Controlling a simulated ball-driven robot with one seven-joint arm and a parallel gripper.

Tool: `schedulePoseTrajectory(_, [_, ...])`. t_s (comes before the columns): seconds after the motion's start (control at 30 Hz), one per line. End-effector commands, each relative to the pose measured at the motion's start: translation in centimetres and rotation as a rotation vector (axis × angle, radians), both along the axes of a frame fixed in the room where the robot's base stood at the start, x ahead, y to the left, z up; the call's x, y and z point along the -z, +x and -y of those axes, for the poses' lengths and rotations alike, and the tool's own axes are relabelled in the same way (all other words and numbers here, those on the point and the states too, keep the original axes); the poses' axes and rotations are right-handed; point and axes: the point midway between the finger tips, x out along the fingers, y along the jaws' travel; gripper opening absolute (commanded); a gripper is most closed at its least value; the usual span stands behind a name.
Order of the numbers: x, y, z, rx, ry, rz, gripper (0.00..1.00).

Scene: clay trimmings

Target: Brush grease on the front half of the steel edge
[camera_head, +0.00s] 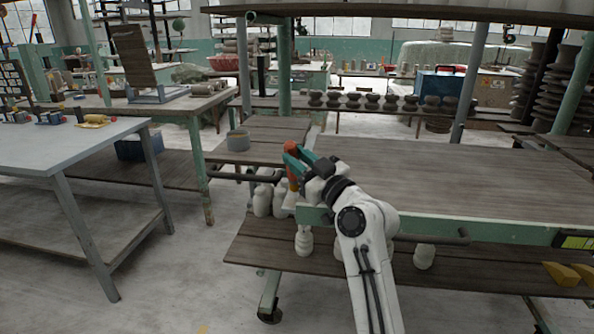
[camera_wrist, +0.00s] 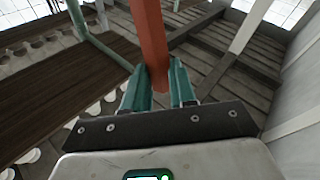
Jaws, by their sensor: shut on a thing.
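My gripper (camera_head: 297,156), with teal fingers, is shut on an orange-red handle (camera_head: 292,177) at the left end of the wooden-topped table (camera_head: 450,180). The handle stands near upright between the fingers. In the wrist view the handle (camera_wrist: 150,38) rises from between the teal fingertips (camera_wrist: 160,88). Its lower end is hard to make out, so I cannot tell bristles or grease on it. A green metal rail (camera_head: 480,232) runs along the table's front, partly behind my arm. I cannot tell which strip is the steel edge.
Pale bottle-shaped pieces (camera_head: 263,200) stand on the lower shelf (camera_head: 255,250) below my gripper. A grey pot (camera_head: 238,140) stands on a wooden bench behind. A grey table (camera_head: 70,150) is at left, with open floor (camera_head: 180,265) between. The wooden tabletop is bare.

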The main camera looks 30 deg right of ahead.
Motion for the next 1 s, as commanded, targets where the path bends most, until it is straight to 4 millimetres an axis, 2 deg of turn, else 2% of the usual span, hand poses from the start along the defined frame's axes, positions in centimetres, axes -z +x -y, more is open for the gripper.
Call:
schedulePoseTrajectory(0.37, [0.2, 1.4, 1.1, 0.002, 0.001, 0.000, 0.00])
schedulePoseTrajectory(0.77, [0.3, 3.8, 2.8, 0.001, 0.000, 0.000, 0.00])
schedulePoseTrajectory(1.0, [0.3, 4.1, 3.1, 0.001, -0.001, 0.000, 0.00])
